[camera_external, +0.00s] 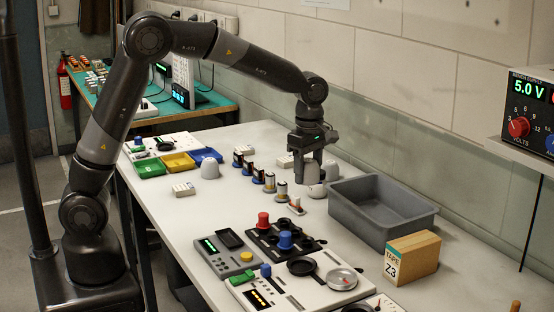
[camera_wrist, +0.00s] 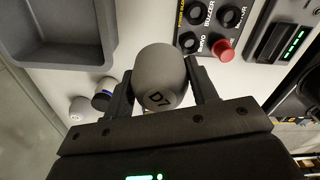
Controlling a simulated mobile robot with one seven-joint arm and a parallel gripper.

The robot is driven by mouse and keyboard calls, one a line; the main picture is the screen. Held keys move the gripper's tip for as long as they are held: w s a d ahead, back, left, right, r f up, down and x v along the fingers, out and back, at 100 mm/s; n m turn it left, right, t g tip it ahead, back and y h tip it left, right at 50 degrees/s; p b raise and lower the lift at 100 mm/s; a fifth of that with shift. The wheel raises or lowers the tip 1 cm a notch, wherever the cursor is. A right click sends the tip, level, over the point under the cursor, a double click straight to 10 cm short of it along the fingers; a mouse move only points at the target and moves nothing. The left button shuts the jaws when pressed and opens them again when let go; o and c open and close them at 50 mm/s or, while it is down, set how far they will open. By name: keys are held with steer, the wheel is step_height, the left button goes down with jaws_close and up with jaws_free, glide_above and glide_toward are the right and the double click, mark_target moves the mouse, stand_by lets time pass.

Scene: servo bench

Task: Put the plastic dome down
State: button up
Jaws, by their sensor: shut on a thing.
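A grey bin (camera_external: 384,231) stands just right of my gripper. A row of small servos (camera_external: 258,174) and a white piece (camera_external: 317,191) are close by. A black panel with a red button (camera_external: 263,220) stands nearer the camera. Another white dome (camera_external: 210,169) sits farther left.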

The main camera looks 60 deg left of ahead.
mark_target(373, 209)
steer(key=w+d+f+m, duration=0.1)
steer(key=w+d+m, duration=0.3)
steer(key=d, duration=0.3)
steer(key=w+d+f+m, duration=0.1)
steer(key=w+d+m, duration=0.35)
steer(key=d, duration=0.35)
steer(key=w+a+f, duration=0.4)
steer(key=w+a, duration=0.1)
steer(key=w+a+f, duration=0.2)
steer(key=w+a, duration=0.1)
steer(key=shift+a+f, duration=0.1)
steer(key=shift+f, duration=0.05)
steer(key=shift+a+f, duration=0.1)
steer(key=shift+f, duration=1.95)
steer(key=shift+f, duration=0.15)
steer(key=o, duration=1)
steer(key=shift+c, duration=0.2)
